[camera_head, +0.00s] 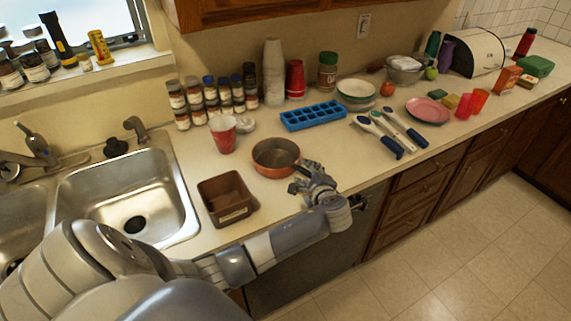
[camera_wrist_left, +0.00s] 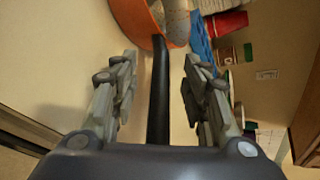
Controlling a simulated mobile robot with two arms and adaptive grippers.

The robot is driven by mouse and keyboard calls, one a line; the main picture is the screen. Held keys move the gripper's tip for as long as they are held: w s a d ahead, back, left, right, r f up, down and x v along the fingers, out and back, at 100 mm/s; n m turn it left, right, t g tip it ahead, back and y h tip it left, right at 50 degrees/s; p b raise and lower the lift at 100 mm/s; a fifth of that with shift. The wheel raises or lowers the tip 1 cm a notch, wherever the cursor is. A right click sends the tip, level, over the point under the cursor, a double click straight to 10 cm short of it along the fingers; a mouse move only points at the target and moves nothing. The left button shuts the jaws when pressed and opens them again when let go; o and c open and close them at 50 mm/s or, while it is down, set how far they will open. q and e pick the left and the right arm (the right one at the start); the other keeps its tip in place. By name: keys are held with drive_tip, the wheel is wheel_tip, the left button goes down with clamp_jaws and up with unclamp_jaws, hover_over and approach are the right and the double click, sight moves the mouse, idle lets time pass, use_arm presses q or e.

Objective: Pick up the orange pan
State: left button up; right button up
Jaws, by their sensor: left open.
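The orange pan (camera_head: 275,157) sits on the counter right of the sink, with its dark handle pointing toward the lower right. My left gripper (camera_head: 305,178) is at the handle, just right of the pan. In the left wrist view the pan's orange rim (camera_wrist_left: 135,22) is at the top, and its black handle (camera_wrist_left: 159,90) runs down between the two fingers. My left gripper (camera_wrist_left: 160,85) is open there, with gaps between the handle and both fingers. The head view partly hides the handle behind the gripper. My right gripper is not in view.
A brown square container (camera_head: 226,197) stands left of the gripper, near the sink (camera_head: 130,197). A red cup (camera_head: 223,134) and a blue ice tray (camera_head: 313,116) are behind the pan. Several utensils (camera_head: 385,133) lie to the right.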

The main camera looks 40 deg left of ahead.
use_arm(q)
drive_tip(key=shift+c, duration=0.2)
clamp_jaws()
drive_tip(key=shift+r, duration=0.15)
